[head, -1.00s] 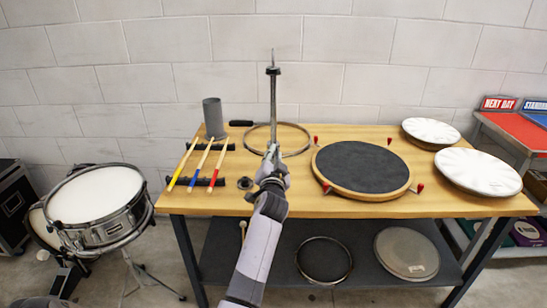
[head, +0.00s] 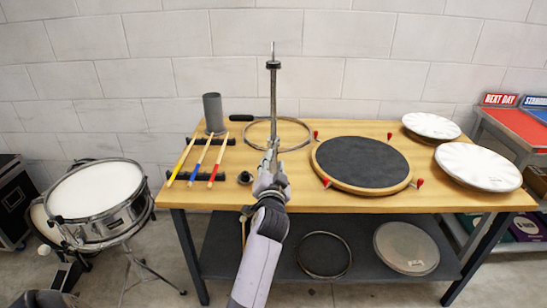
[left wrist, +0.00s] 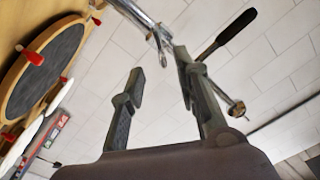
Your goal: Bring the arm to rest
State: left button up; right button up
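My left gripper (head: 271,162) is over the front middle of the workbench in the head view, in front of an upright metal rod with a black collar (head: 273,66). In the left wrist view, the two fingers of the left gripper (left wrist: 160,62) stand apart with nothing held between them. A shiny metal rod (left wrist: 140,15) shows beyond the fingertips and looks apart from them. The rod's lower end is hidden behind the gripper in the head view. My right gripper is not in view.
The workbench (head: 400,204) holds a dark round pad (head: 362,165), a metal hoop (head: 300,131), a grey cup (head: 213,113), several colored sticks and two white drumheads (head: 478,167). A snare drum (head: 97,193) stands at left. A side rack (head: 510,128) is at right.

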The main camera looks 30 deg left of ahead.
pick_arm(q)
jog(key=shift+s+d, duration=0.15)
jog(key=shift+s, duration=0.2)
jog(key=s+d+f+m+g+h, duration=0.1)
jog(key=d+f+h, duration=0.25)
jog(key=f, duration=0.85)
jog(key=d+f+m+g+h, duration=0.2)
jog(key=d+f, duration=0.3)
jog(key=f, duration=0.7)
jog(key=s+d+f+g+h, duration=0.15)
jog(key=s+f, duration=0.25)
jog(key=f, duration=0.4)
jog(key=s+d+f+g, duration=0.1)
jog(key=s+d+f, duration=0.2)
jog(key=s+f, duration=0.35)
jog(key=s+d+f+g+h, duration=0.1)
jog(key=s+d+f+g, duration=0.1)
jog(key=s+f, duration=0.75)
jog(key=s+f+g, duration=0.2)
jog(key=s+f, duration=0.3)
jog(key=s, duration=0.6)
jog(key=s+f+g, duration=0.2)
jog(key=s+f, duration=0.3)
jog(key=s, duration=0.6)
jog(key=s+f+n+g+h, duration=0.1)
jog(key=s+f+g, duration=0.2)
jog(key=s+f, duration=0.3)
jog(key=s, duration=0.5)
jog(key=shift+a, duration=0.25)
